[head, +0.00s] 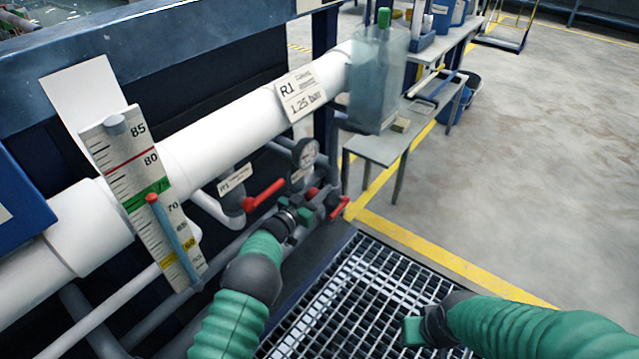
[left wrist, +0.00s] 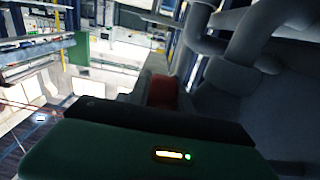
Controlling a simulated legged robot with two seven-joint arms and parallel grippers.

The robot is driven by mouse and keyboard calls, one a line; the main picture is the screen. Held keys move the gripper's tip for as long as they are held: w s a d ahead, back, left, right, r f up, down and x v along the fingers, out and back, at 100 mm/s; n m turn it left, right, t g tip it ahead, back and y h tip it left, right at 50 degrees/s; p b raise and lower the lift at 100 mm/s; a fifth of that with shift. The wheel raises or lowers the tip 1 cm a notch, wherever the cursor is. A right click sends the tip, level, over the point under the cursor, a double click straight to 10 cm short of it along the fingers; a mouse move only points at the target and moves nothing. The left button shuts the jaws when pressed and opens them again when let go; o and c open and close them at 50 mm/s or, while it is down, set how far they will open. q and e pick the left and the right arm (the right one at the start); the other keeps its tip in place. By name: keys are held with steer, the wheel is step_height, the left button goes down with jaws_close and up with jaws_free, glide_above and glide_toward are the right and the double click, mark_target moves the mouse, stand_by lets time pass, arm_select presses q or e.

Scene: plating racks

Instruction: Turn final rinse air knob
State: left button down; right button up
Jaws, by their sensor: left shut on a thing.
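My left gripper (head: 306,206) reaches in from the bottom to the pipework under the white pipe. It is shut on a small red knob (head: 314,192), mostly hidden by the fingers. In the left wrist view a dull red part (left wrist: 162,90) shows just beyond the dark and green finger, likely the same knob.
Red lever handles sit left (head: 264,194) and right (head: 340,208) of the knob. A white pipe (head: 225,125) with an R1 label (head: 300,94) runs above. A scale board (head: 140,190) hangs left. A translucent container (head: 377,85) stands behind. Metal grating (head: 345,290) lies below.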

mark_target(308, 200)
arm_select(q)
steer(key=c, duration=1.4)
jaws_free()
steer(key=shift+c, duration=0.2)
steer(key=p+v, duration=0.4)
steer(key=v, duration=0.2)
steer(key=shift+s+a+r+p, duration=0.1)
steer(key=shift+s+a+p, duration=0.15)
steer(key=shift+a+p, duration=0.05)
steer(key=shift+s+a, duration=0.15)
steer(key=shift+s, duration=0.1)
steer(key=shift+f, duration=0.25)
